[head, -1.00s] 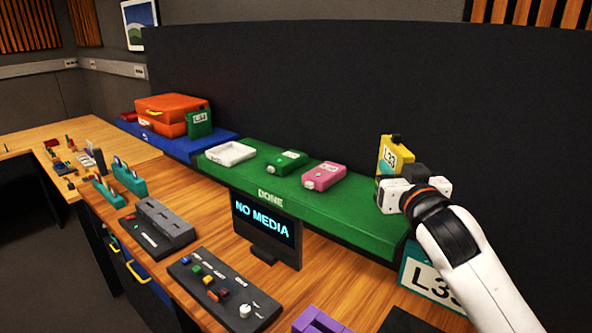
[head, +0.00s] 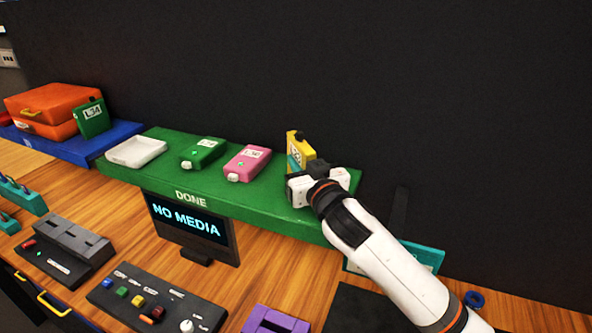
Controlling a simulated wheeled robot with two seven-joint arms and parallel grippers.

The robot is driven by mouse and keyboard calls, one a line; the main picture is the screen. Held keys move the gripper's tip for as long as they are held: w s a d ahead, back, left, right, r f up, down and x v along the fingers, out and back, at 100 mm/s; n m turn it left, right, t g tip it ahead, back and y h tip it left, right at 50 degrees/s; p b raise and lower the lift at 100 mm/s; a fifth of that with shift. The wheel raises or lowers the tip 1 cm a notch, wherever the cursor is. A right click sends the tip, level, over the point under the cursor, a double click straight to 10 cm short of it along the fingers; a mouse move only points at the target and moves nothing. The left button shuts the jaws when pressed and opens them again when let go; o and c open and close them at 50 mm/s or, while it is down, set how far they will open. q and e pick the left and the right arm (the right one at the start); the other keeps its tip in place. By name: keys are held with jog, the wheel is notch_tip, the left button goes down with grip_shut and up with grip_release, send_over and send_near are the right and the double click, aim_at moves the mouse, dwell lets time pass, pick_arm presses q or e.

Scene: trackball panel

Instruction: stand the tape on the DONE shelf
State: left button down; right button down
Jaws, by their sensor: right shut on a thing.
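The yellow tape (head: 297,145) with a white label stands upright at the right end of the green DONE shelf (head: 262,213). Its lower part is partly hidden by my right gripper (head: 309,178), which is shut on it from the front right. I cannot tell whether the tape's base touches the shelf. A teal patch shows low on the tape's left side. My left gripper is not in view.
A white tray (head: 136,152), a green tape (head: 203,153) and a pink tape (head: 248,163) lie on the shelf to the left. A NO MEDIA screen (head: 190,228) stands in front. A control panel (head: 155,303) and purple object (head: 275,320) are nearer.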

jog(key=f, duration=0.2)
jog(key=shift+w+a+f, duration=0.2)
jog(key=shift+w+f, duration=0.15)
jog(key=shift+f, duration=0.25)
jog(key=shift+s+d+r, duration=0.1)
jog(key=shift+s, duration=0.1)
jog(key=shift+f, duration=0.25)
jog(key=c, duration=1.3)
grip_release()
jog(key=shift+w, duration=0.1)
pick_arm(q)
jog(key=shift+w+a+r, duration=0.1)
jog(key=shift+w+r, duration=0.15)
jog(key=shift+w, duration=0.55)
pick_arm(e)
jog(key=shift+r, duration=0.1)
